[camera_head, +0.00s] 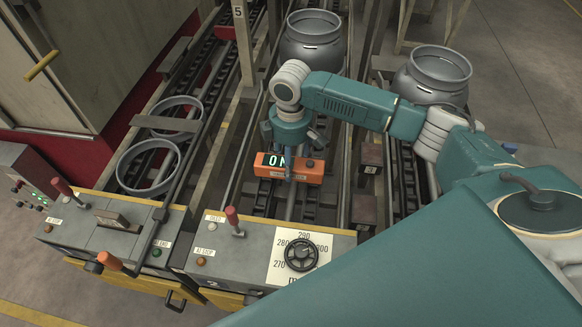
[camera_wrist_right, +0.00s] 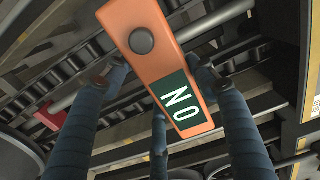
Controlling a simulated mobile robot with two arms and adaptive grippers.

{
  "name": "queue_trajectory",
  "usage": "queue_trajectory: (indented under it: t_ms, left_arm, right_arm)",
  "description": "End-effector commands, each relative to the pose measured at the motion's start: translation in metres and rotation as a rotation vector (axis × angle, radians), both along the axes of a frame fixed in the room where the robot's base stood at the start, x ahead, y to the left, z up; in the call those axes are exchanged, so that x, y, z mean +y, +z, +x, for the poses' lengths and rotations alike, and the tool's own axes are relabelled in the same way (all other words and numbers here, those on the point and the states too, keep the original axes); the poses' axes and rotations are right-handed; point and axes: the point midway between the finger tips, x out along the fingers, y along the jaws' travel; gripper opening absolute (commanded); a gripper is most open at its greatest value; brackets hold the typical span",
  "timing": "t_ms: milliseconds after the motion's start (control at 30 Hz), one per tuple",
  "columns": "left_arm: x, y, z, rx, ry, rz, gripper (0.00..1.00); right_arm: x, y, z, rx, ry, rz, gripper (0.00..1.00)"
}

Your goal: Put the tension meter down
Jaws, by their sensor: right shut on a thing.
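The tension meter (camera_head: 311,174) is an orange box with a dark knob and a dark green display that reads "0 N". My right gripper (camera_head: 288,158) reaches down onto it from above and is shut on it, holding it over the conveyor rails behind the front control panel. In the right wrist view the meter (camera_wrist_right: 163,66) lies slantwise between the blue-grey fingers (camera_wrist_right: 158,85), its display face toward the camera. Whether its underside touches anything is hidden. My left gripper is not in view.
A control panel (camera_head: 228,262) with a red-handled lever (camera_head: 232,217) and a black dial wheel (camera_head: 300,254) stands in front of the meter. Grey cylinders (camera_head: 312,42) (camera_head: 436,72) stand behind on the rails. Metal rings (camera_head: 148,167) lie on the left track. A post marked 5 (camera_head: 241,35) rises nearby.

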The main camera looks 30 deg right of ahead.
Motion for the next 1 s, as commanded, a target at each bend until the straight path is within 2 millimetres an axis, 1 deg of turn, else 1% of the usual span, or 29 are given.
queue_trajectory:
  t_ms: [100,233,367,600,633,700,733,1000]
  left_arm:
    - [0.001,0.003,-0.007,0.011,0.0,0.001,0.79]
    - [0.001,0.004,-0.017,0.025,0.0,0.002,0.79]
    - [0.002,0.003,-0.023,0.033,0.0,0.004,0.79]
    - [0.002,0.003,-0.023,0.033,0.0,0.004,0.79]
    - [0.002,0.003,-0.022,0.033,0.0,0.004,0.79]
    - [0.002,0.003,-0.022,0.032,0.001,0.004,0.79]
    - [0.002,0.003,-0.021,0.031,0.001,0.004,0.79]
    - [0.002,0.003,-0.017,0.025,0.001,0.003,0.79]
  right_arm:
    - [0.001,-0.019,-0.001,0.002,0.001,0.0,0.21]
    - [0.0,-0.034,0.0,0.001,0.001,0.0,0.21]
    - [0.0,-0.037,0.0,-0.001,0.0,0.0,0.21]
    - [0.0,-0.039,0.0,0.0,0.0,0.0,0.21]
    - [0.0,-0.04,0.0,0.001,0.0,0.0,0.59]
    - [0.0,-0.039,0.0,0.001,0.001,-0.001,0.73]
    - [0.0,-0.039,0.0,0.001,0.001,0.0,0.76]
    - [0.0,-0.039,-0.001,0.001,0.001,-0.001,0.76]
